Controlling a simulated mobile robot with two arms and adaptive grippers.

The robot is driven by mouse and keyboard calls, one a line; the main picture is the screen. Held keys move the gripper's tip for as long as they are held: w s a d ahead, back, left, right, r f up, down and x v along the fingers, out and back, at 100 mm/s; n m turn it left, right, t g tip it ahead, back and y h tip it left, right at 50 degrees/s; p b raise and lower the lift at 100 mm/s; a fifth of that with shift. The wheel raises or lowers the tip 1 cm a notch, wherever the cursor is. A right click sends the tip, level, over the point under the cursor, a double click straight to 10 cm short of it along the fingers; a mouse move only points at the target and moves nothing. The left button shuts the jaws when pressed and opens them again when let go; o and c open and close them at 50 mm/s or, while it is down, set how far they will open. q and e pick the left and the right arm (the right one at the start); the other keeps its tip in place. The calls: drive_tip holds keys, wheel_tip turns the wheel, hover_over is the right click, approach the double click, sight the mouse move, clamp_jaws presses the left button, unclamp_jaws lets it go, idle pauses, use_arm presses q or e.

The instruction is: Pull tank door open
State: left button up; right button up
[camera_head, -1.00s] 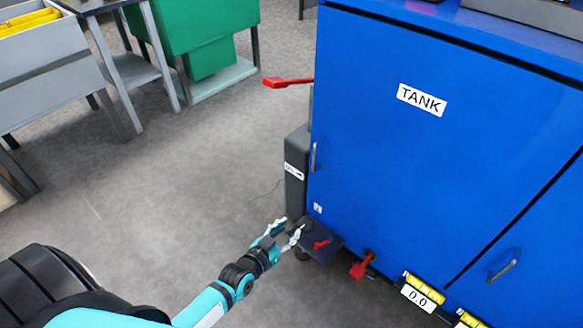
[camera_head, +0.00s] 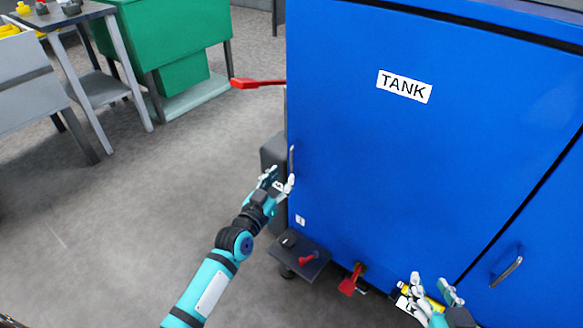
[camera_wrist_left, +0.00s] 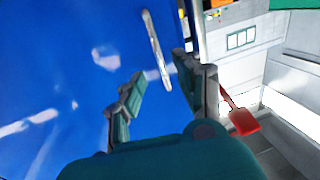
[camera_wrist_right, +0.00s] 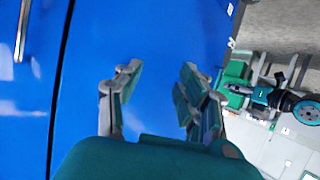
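The tank door (camera_head: 400,150) is a large blue panel with a white TANK label (camera_head: 404,87). It looks shut. Its small metal handle (camera_head: 291,159) is on its left edge. My left gripper (camera_head: 279,181) is open just below this handle. In the left wrist view the handle (camera_wrist_left: 157,48) lies ahead of the fingers (camera_wrist_left: 155,90), upper middle, with nothing between the fingers. My right gripper (camera_head: 432,288) is open and empty in front of the cabinet's lower part. In the right wrist view its fingers (camera_wrist_right: 158,90) are apart before plain blue surface.
A second handle (camera_head: 506,271) is on the blue door at right. A red lever (camera_head: 258,83) sticks out left of the cabinet. A red valve handle (camera_head: 350,280) and a dark step (camera_head: 300,257) are low down. Grey floor (camera_head: 130,230) at left is clear.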

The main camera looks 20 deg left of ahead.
sight(291, 165)
use_arm(q)
drive_tip(key=w, duration=0.2)
drive_tip(key=w+b, duration=0.1)
drive_tip(key=w, duration=0.1)
drive_tip(key=w+d, duration=0.1)
drive_tip(key=w, duration=0.1)
drive_tip(key=shift+b, duration=0.3)
drive_tip(key=shift+w, duration=0.4)
use_arm(e)
wheel_tip(291, 165, up, 8)
drive_tip(key=w+a+t+y, duration=0.1)
drive_tip(key=w+a+t, duration=0.1)
drive_tip(key=t, duration=0.3)
drive_tip(key=shift+w+r+y, duration=0.2)
drive_tip(key=shift+y, duration=0.2)
use_arm(q)
clamp_jaws()
